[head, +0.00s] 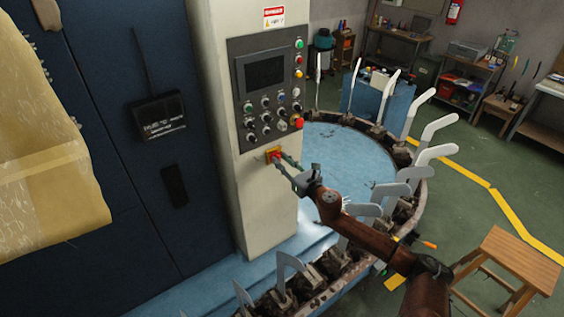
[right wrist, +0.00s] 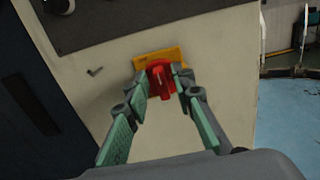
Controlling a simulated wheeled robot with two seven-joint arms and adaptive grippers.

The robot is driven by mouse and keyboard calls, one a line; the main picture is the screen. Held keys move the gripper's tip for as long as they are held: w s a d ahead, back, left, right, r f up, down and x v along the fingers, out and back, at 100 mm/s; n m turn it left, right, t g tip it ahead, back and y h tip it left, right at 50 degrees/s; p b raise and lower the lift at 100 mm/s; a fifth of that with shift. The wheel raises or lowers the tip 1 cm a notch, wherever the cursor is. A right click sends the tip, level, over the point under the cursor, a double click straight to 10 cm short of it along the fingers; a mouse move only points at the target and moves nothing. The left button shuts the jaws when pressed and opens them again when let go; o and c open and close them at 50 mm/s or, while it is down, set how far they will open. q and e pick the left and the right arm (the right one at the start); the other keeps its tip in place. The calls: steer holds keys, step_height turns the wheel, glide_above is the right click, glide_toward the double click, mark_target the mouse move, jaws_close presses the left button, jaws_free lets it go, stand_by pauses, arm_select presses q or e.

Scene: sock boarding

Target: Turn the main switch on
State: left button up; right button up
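The main switch is a red rotary knob (head: 274,155) on a yellow plate, low on the cream panel below the buttons. It also shows in the right wrist view as a red knob (right wrist: 160,76) on the yellow plate (right wrist: 181,54). My right gripper (head: 283,160) reaches it from the right. Its green-padded fingers (right wrist: 162,88) are apart, with the tips on either side of the knob. Whether the pads touch it is hard to tell. The fingertips hide parts of the knob and plate. My left gripper is not in view.
The control panel (head: 243,110) above carries a screen, several buttons and a red emergency knob (head: 296,122). A round blue table (head: 345,150) ringed with white sock forms stands to the right. A wooden stool (head: 511,262) is at the lower right. Yellow fabric (head: 45,130) shows at left.

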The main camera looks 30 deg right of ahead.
jaws_close()
stand_by(0.4)
steer(key=m+p, duration=0.1)
steer(key=m, duration=0.5)
steer(key=m+p, duration=0.2)
steer(key=m, duration=0.4)
steer(key=d+f+m+p, duration=0.1)
steer(key=m, duration=0.4)
steer(key=shift+m+p, duration=0.35)
steer(key=shift+m, duration=0.05)
stand_by(0.4)
